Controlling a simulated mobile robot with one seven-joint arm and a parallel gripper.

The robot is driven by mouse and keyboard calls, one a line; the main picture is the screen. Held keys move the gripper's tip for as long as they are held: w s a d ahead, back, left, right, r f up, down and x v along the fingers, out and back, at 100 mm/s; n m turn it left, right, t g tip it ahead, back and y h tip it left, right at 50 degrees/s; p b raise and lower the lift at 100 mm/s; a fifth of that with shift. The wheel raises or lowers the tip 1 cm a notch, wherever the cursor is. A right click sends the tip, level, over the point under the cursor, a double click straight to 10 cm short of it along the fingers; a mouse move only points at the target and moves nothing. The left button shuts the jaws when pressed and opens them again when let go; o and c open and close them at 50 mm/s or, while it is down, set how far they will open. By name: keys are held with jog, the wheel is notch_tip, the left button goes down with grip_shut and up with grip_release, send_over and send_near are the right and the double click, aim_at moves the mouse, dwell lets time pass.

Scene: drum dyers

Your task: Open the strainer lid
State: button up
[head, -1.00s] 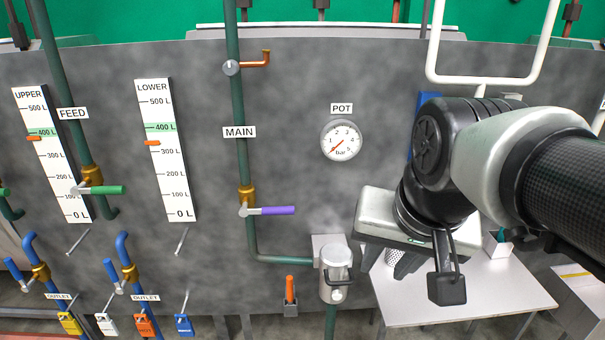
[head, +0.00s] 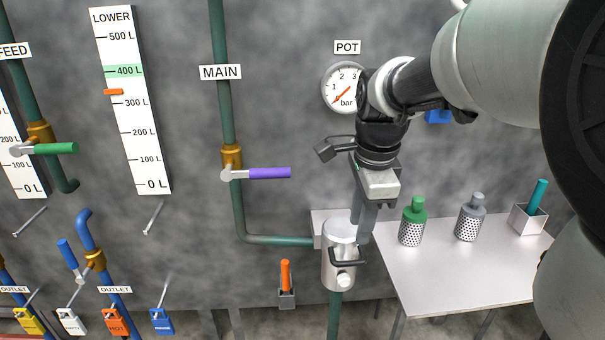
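The strainer (head: 338,268) is a pale metal cylinder at the lower end of the green main pipe. Its round lid (head: 338,229) sits on top and looks shut. A dark bar handle (head: 348,263) and a round pale knob (head: 344,281) are on its front. My gripper (head: 364,238) points down at the strainer's right side, its fingers close beside the lid's right edge. The fingers overlap in this view, so their gap is hidden. I cannot tell if they touch the lid or handle.
A white table (head: 460,275) on the right holds a green-topped perforated basket (head: 412,225), a grey-topped one (head: 470,220) and a holder with a teal handle (head: 538,197). An orange handle (head: 286,276) stands left of the strainer. The purple-handled main valve (head: 262,173) is up left.

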aim_at(352, 262)
jog(key=f, duration=0.3)
jog(key=w+f+b, duration=0.1)
jog(key=f, duration=0.3)
jog(key=w+f+b, duration=0.1)
jog(key=f, duration=0.2)
jog(key=shift+f, duration=0.2)
grip_shut()
